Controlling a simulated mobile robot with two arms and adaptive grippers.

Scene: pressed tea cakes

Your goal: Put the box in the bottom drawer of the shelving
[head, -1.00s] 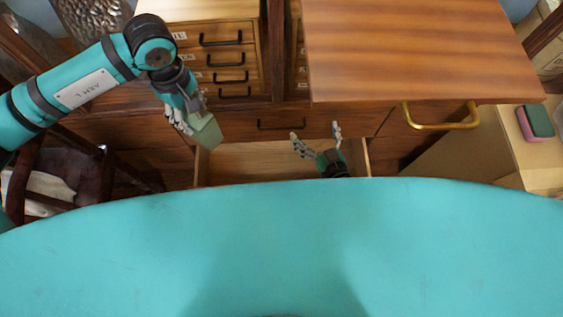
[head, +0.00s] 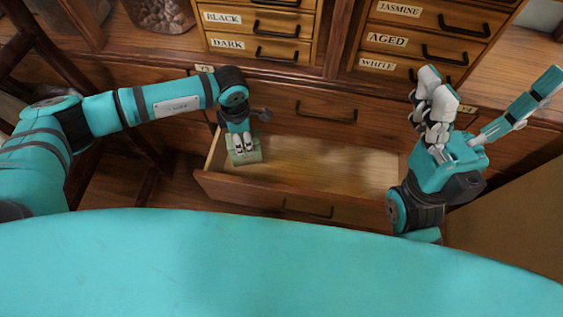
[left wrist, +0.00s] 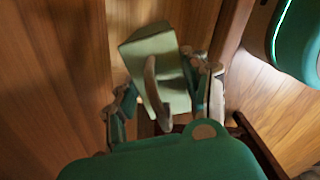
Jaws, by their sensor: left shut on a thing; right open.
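The pale green box (head: 246,157) is held by my left gripper (head: 243,146) at the left end of the open bottom drawer (head: 330,168). In the left wrist view the box (left wrist: 152,45) sits between the fingers of my left gripper (left wrist: 165,95), which are shut on it. The head view does not show clearly whether the box touches the drawer floor. The drawer is pulled out and its visible floor is otherwise bare. My right gripper (head: 480,120) is open and empty, raised over the drawer's right end, with its fingers spread apart.
Above the open drawer is a closed drawer with a dark handle (head: 326,112). Small labelled drawers (head: 262,30) stand higher up, with another bank (head: 425,40) to the right. A brown cardboard surface (head: 520,205) is at the lower right.

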